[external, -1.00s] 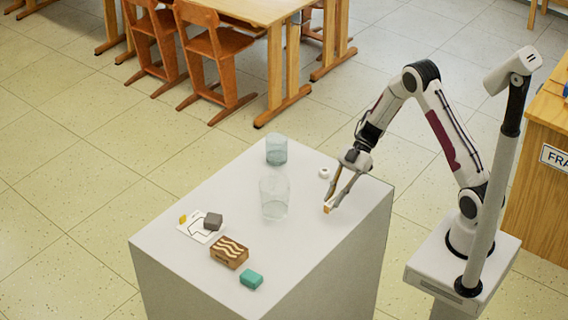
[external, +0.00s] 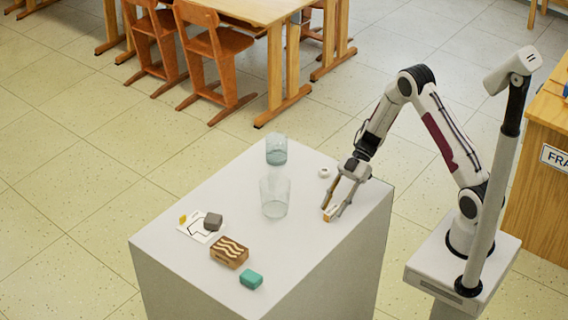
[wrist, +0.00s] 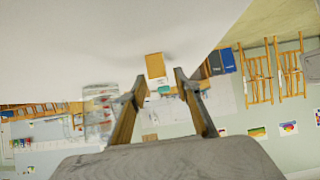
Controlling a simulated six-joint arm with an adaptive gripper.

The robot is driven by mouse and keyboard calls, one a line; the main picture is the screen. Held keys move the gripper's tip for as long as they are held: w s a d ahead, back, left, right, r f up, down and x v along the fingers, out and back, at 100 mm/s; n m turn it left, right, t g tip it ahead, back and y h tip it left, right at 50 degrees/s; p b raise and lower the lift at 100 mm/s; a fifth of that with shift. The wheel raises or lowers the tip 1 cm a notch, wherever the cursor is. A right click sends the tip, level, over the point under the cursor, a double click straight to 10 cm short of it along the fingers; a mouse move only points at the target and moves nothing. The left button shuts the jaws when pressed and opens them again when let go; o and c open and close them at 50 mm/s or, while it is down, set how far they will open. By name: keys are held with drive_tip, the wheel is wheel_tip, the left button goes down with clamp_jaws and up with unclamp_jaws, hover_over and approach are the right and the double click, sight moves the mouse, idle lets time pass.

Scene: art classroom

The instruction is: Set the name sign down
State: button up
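The name sign (external: 331,213) is a small wood-coloured piece with a pale face, near the right corner of the pale table top. My gripper (external: 334,211) is low over that corner, with its fingers spread on either side of the sign. In the wrist view, the sign's orange-brown side (wrist: 155,66) shows just beyond and between the fingertips (wrist: 159,82), with gaps on both sides. It appears to rest on the table. Its lettering cannot be read, and the fingers partly cover it in the external view.
A white ring-shaped item (external: 324,172) lies behind the gripper. Two clear glasses (external: 276,150) (external: 274,197) stand to the left. A card (external: 194,231) with a grey block (external: 213,221), a wavy-patterned brown box (external: 229,252) and a teal block (external: 251,280) lie farther left. The table's front right is clear.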

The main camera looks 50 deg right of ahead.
drive_tip(key=shift+r, duration=0.1)
idle(0.3)
drive_tip(key=shift+v, duration=0.8)
drive_tip(key=v, duration=1)
drive_tip(key=shift+d, duration=0.2)
drive_tip(key=shift+r, duration=0.1)
